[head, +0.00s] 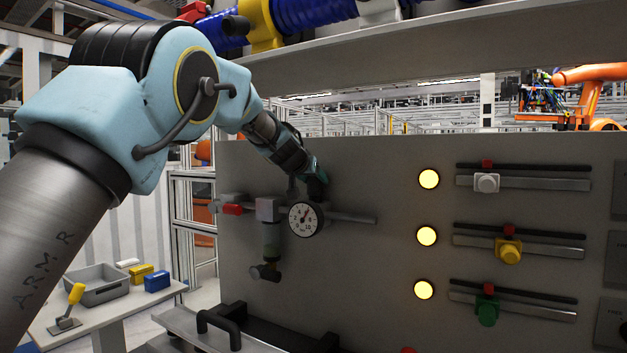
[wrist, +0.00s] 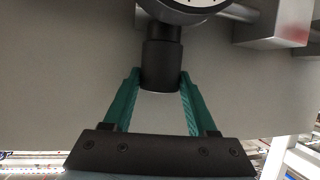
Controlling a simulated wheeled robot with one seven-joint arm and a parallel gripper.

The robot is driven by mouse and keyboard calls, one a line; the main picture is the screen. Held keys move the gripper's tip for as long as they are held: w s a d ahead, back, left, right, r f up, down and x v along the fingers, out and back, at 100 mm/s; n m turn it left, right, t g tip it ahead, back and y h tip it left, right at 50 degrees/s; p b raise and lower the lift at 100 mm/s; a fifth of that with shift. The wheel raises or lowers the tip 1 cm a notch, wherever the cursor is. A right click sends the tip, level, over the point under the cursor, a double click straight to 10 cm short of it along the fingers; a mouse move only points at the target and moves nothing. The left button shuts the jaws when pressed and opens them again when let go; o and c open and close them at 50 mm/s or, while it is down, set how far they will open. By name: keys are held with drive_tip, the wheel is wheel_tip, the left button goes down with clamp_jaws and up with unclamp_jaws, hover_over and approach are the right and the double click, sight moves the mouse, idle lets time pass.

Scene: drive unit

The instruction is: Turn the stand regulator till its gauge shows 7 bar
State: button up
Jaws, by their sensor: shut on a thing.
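The stand regulator sits on the grey panel, with its round white gauge (head: 306,218) facing out. The gauge's red needle points up and slightly right; the numbers are too small to read surely. The gauge's lower edge also shows at the top of the wrist view (wrist: 190,4). The black regulator knob (wrist: 160,65) stands between the green fingers of my gripper (wrist: 160,84), which is shut on it. In the head view my gripper (head: 315,178) reaches down to the knob just above the gauge, and the arm partly hides it.
Pipework with a red valve handle (head: 232,209) lies left of the gauge. Yellow lamps (head: 427,236) and sliders with white, yellow and green knobs (head: 486,310) are on the right. A side table holds a grey bin (head: 97,290).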

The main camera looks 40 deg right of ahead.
drive_tip(key=c, duration=0.5)
drive_tip(key=b, duration=0.2)
drive_tip(key=shift+w+f+m+g+b, duration=0.1)
drive_tip(key=shift+f+m+g+b, duration=0.2)
drive_tip(key=shift+b, duration=0.05)
drive_tip(key=g+b, duration=0.1)
drive_tip(key=b, duration=0.1)
drive_tip(key=shift+w+m+h+b, duration=0.1)
drive_tip(key=shift+m+h+b, duration=0.2)
drive_tip(key=shift+m+h, duration=0.1)
drive_tip(key=shift+r+m+g+b, duration=0.1)
drive_tip(key=shift+m+g+b, duration=0.5)
drive_tip(key=shift+b, duration=0.15)
drive_tip(key=shift+r, duration=0.25)
drive_tip(key=o, duration=1.4)
drive_tip(key=shift+a, duration=0.1)
drive_tip(key=shift+c, duration=0.2)
